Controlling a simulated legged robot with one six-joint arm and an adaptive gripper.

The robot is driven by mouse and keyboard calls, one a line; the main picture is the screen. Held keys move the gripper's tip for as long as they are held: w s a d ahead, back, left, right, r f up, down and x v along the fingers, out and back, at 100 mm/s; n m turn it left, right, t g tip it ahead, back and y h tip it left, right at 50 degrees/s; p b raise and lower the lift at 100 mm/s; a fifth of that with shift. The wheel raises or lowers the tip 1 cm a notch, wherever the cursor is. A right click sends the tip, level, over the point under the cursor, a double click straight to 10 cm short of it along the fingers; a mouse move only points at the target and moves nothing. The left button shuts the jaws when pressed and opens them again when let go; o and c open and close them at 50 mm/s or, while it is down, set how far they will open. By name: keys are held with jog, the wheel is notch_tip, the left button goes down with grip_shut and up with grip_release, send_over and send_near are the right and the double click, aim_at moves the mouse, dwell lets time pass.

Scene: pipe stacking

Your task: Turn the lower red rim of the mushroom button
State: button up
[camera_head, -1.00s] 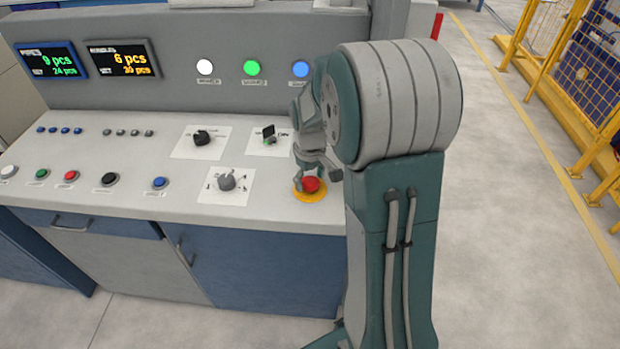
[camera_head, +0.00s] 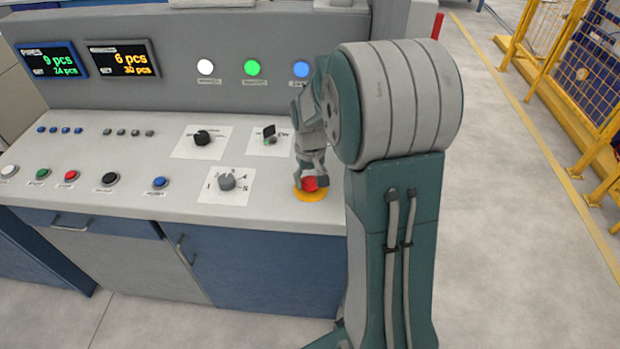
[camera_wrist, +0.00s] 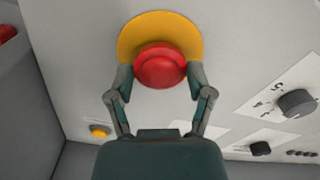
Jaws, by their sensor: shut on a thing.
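The red mushroom button (camera_head: 310,184) sits on a round yellow plate (camera_head: 306,196) near the front right of the console top. In the wrist view the red button (camera_wrist: 160,66) is at the upper middle, with the yellow plate (camera_wrist: 160,22) behind it. My gripper (camera_head: 312,178) is over the button in the head view. In the wrist view my gripper (camera_wrist: 155,80) has one finger on each side of the red rim, shut on it. Part of the button is hidden by the gripper in the head view.
A grey rotary knob (camera_head: 227,183) is left of the button, with a black knob (camera_head: 203,138) and another switch (camera_head: 268,134) behind. A blue push button (camera_head: 160,183) is further left. The console's back panel (camera_head: 150,90) with lamps and displays rises behind.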

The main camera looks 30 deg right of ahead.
jog(key=shift+f+m, duration=0.1)
jog(key=shift+m, duration=1.1)
jog(key=o, duration=1.1)
notch_tip(320, 180, up, 12)
